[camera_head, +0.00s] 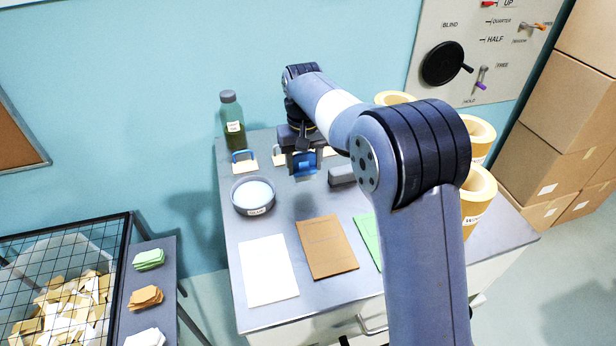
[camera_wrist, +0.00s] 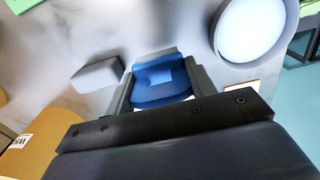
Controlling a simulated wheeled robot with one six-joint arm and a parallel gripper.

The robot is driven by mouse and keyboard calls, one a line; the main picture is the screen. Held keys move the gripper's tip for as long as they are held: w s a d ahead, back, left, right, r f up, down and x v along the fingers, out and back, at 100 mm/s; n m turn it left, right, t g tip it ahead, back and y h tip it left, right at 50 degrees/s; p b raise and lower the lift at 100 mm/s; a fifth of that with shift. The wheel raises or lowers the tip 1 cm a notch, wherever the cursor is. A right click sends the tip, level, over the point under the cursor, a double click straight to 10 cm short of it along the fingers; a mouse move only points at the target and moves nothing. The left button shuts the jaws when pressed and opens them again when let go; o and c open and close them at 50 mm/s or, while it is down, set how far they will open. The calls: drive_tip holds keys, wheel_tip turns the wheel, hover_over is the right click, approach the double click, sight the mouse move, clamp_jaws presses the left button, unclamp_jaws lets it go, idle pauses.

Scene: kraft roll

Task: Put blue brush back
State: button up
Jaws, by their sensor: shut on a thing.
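The blue brush (camera_head: 305,160) is held in my gripper (camera_head: 304,168) above the grey table, near its back edge. In the wrist view the blue brush (camera_wrist: 160,82) sits between the two grey fingers of my gripper (camera_wrist: 158,85), which are shut on it. The brush appears raised, with a shadow on the table below. A second brush with a blue handle and pale base (camera_head: 243,160) stands at the table's back left. Pale pieces beside the gripper are partly hidden by it.
A round dish (camera_head: 253,196) is left of my gripper, with a green bottle (camera_head: 232,118) behind. A grey block (camera_head: 342,175) is close on the right. White (camera_head: 268,270), brown (camera_head: 327,247) and green (camera_head: 367,238) sheets lie in front. Tan rolls (camera_head: 478,190) stand at the right.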

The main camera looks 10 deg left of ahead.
sight(304, 177)
drive_tip(key=shift+f+p, duration=0.35)
drive_tip(key=shift+f, duration=1.95)
drive_tip(key=shift+f, duration=0.2)
drive_tip(key=o, duration=0.9)
wheel_tip(304, 177, up, 12)
drive_tip(key=shift+r+b, duration=0.2)
drive_tip(key=shift+b, duration=0.3)
